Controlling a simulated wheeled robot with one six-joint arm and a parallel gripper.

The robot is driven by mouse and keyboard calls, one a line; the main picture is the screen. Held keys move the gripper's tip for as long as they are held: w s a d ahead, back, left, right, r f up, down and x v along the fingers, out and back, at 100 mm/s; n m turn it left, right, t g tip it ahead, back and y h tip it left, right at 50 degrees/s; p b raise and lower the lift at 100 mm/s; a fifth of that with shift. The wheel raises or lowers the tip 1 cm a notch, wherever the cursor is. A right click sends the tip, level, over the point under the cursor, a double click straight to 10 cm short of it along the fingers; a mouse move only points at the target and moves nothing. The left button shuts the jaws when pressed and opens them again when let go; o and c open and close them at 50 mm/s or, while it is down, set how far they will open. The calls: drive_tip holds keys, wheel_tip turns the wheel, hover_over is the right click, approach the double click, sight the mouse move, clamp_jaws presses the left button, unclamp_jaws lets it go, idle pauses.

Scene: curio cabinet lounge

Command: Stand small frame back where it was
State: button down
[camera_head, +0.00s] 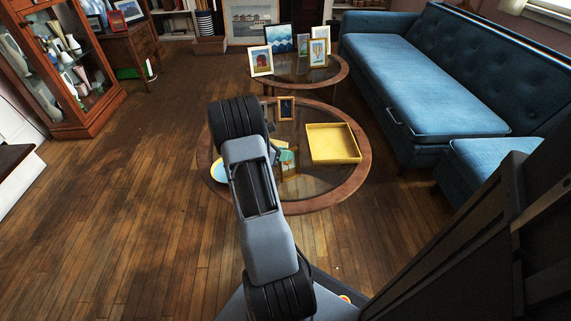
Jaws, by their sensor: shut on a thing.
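A small gold-edged frame (290,164) with a greenish picture shows just right of my arm, over the near half of the round glass-topped table (330,197). My gripper (279,154) is mostly hidden behind my own arm, and it appears shut on this frame. The frame looks about upright. I cannot tell whether its lower edge touches the glass. Another small wooden frame (286,108) with a dark picture stands at the back of the same table.
A yellow tray (333,143) lies on the table's right side. A plate-like thing (219,173) shows at its left, partly hidden. Several frames stand on a second round table (330,78) behind. A blue sofa (425,85) stands right, a glass cabinet (78,110) left. Floor between is clear.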

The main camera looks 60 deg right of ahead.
sight(290, 170)
drive_tip(key=shift+w+d+f, duration=0.1)
drive_tip(key=shift+d+f, duration=0.3)
drive_tip(key=shift+f, duration=0.1)
drive_tip(key=shift+d+f+b, duration=0.2)
drive_tip(key=shift+f+b, duration=0.9)
drive_tip(key=shift+f, duration=0.6)
drive_tip(key=shift+f, duration=0.15)
drive_tip(key=shift+f+b, duration=0.15)
drive_tip(key=shift+b, duration=0.15)
drive_tip(key=c, duration=1)
unclamp_jaws()
